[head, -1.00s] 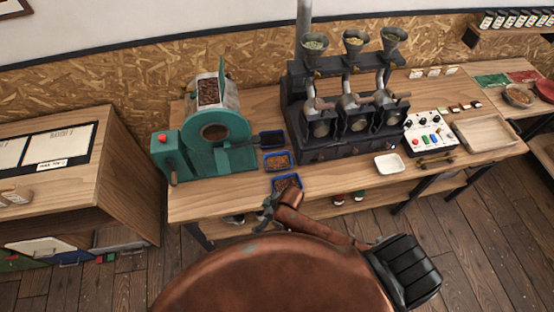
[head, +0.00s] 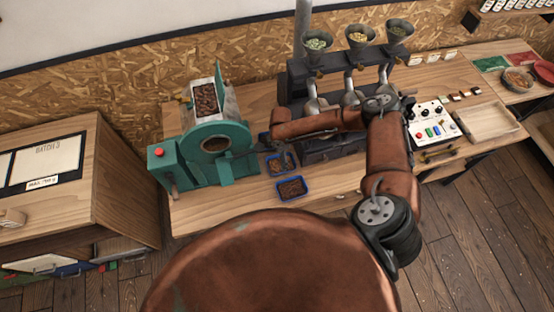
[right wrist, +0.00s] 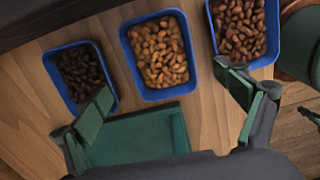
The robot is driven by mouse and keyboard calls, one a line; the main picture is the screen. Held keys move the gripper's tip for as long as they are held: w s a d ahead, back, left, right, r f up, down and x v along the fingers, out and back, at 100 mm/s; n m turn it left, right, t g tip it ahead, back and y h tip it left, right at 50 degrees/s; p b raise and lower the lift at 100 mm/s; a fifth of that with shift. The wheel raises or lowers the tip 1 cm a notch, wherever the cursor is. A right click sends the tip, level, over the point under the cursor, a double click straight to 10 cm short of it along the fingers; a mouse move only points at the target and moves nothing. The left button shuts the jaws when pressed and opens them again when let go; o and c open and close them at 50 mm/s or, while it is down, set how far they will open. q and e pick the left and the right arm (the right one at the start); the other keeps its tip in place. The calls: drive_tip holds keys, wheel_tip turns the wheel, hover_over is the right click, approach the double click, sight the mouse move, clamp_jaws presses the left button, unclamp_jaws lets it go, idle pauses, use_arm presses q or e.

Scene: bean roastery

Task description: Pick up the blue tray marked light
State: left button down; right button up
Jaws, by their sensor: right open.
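Three small blue trays of beans stand in a row on the bench. The middle tray (right wrist: 160,55) holds the lightest, tan beans; it also shows in the head view (head: 272,165), partly covered. No "light" marking is readable. The tray of darkest beans (right wrist: 80,75) is at the left in the right wrist view. The tray of brown beans (right wrist: 243,28) is at the right, and nearest me in the head view (head: 292,189). My right gripper (right wrist: 170,105) is open and empty, its fingers either side of the middle tray's near end, apart from it. My left gripper is out of view.
A green roaster (head: 215,140) stands left of the trays; a flat green part (right wrist: 140,134) lies below the gripper in the wrist view. A dark machine with hoppers (head: 295,85) stands behind. A control panel (head: 432,122) and wooden tray (head: 490,122) are at right.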

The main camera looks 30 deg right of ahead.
drive_tip(key=shift+s+d+f, duration=0.1)
drive_tip(key=shift+f, duration=0.35)
drive_tip(key=shift+s+f, duration=0.2)
drive_tip(key=shift+f, duration=0.1)
wheel_tip(320, 180, down, 3)
drive_tip(key=shift+w+d+p, duration=0.1)
drive_tip(key=shift+p, duration=0.45)
drive_tip(key=shift+f, duration=1.35)
drive_tip(key=c, duration=0.8)
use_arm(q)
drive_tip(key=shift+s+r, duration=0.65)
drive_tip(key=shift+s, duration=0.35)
use_arm(e)
drive_tip(key=c, duration=0.4)
drive_tip(key=shift+c, duration=0.2)
